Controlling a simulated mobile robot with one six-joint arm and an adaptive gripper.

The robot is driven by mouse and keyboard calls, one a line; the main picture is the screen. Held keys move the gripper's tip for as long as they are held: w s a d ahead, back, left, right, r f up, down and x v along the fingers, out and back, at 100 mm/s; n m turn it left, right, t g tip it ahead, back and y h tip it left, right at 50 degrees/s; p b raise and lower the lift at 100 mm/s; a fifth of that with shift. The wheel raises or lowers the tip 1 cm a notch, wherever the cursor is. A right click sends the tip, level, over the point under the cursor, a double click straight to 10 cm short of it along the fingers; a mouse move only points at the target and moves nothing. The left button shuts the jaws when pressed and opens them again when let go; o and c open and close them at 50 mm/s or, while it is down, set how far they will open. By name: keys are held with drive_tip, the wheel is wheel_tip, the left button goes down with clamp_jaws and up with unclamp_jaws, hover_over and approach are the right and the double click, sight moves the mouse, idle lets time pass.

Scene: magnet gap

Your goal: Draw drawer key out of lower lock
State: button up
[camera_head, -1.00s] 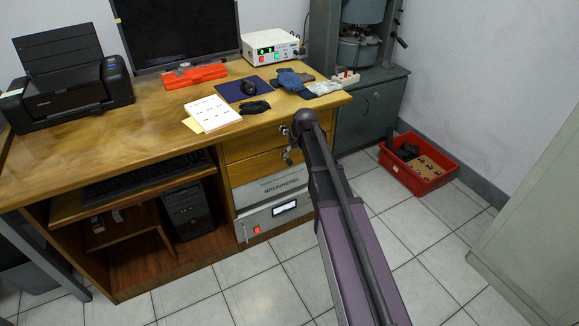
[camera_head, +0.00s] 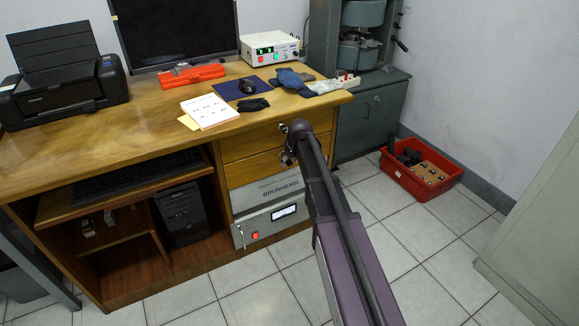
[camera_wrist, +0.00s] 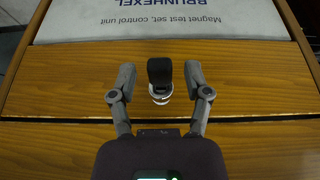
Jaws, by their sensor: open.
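The drawer key with its black head (camera_wrist: 160,70) stands in a round silver lock (camera_wrist: 160,97) on the wooden drawer front beside the grey unit. In the wrist view my gripper (camera_wrist: 160,76) is open, with one finger on each side of the key head and a visible gap on both sides. I cannot tell how deep the fingers reach along the key. In the head view the lower lock (camera_head: 288,158) shows small beside my arm (camera_head: 318,190), which hides my gripper.
The grey unit (camera_head: 268,193) lies just below the drawers. An upper lock (camera_head: 283,128) sits near my arm's end. The desk top (camera_head: 130,140) overhangs above. A red crate (camera_head: 420,180) stands on the floor at right. The tiled floor in front is clear.

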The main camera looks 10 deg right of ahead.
drive_tip(key=shift+c, duration=0.2)
clamp_jaws()
idle(0.3)
drive_tip(key=shift+s+d, duration=0.3)
drive_tip(key=shift+s, duration=0.55)
drive_tip(key=shift+s+d, duration=0.25)
drive_tip(key=shift+s, duration=0.55)
idle(0.5)
idle(0.4)
drive_tip(key=shift+s+d+r+p, duration=0.3)
drive_tip(key=shift+s+r+p, duration=0.5)
drive_tip(key=shift+s, duration=0.15)
drive_tip(key=shift+s+d+r+p, duration=0.3)
drive_tip(key=shift+s+r+p, duration=0.45)
drive_tip(key=shift+s, duration=0.2)
